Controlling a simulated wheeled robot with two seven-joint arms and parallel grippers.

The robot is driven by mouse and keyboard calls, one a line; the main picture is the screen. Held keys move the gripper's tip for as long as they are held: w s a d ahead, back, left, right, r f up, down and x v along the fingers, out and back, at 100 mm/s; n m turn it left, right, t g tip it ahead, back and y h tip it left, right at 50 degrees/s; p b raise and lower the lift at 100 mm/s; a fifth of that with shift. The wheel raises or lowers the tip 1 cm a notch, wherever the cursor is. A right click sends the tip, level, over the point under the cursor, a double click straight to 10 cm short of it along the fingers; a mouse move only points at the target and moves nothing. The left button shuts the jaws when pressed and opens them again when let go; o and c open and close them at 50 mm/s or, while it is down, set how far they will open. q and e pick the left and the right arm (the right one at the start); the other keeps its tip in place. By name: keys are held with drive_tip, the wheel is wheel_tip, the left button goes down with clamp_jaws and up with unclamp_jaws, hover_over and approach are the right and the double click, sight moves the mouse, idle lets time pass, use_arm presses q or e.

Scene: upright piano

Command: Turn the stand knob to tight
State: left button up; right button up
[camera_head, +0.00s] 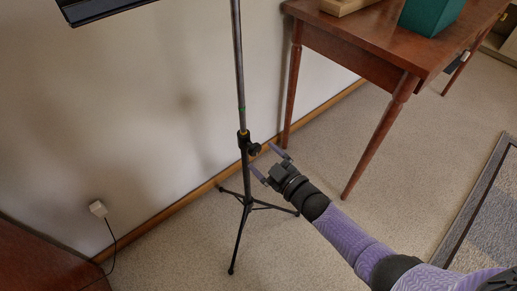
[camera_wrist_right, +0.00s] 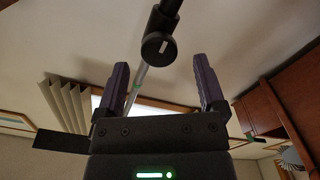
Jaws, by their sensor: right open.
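The black music stand (camera_head: 239,65) stands upright on a tripod base in the head view. Its knob (camera_head: 255,149) sticks out to the right of the collar on the pole. In the right wrist view the round black knob (camera_wrist_right: 157,47) shows a pale line on its face, beyond and between the fingertips. My right gripper (camera_head: 267,163) is open, just right of and slightly below the knob, with its fingers pointing toward the pole. In the right wrist view the two purple fingers (camera_wrist_right: 160,80) are apart with nothing between them. My left gripper is not in view.
A brown wooden table (camera_head: 350,37) stands behind on the right, with a green box (camera_head: 431,14) on it. A wall runs close behind the stand. A rug (camera_head: 485,215) lies at the right. The carpet around the tripod is clear.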

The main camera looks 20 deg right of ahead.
drive_tip(key=p+v, duration=0.2)
drive_tip(key=v, duration=0.5)
drive_tip(key=shift+r, duration=0.1)
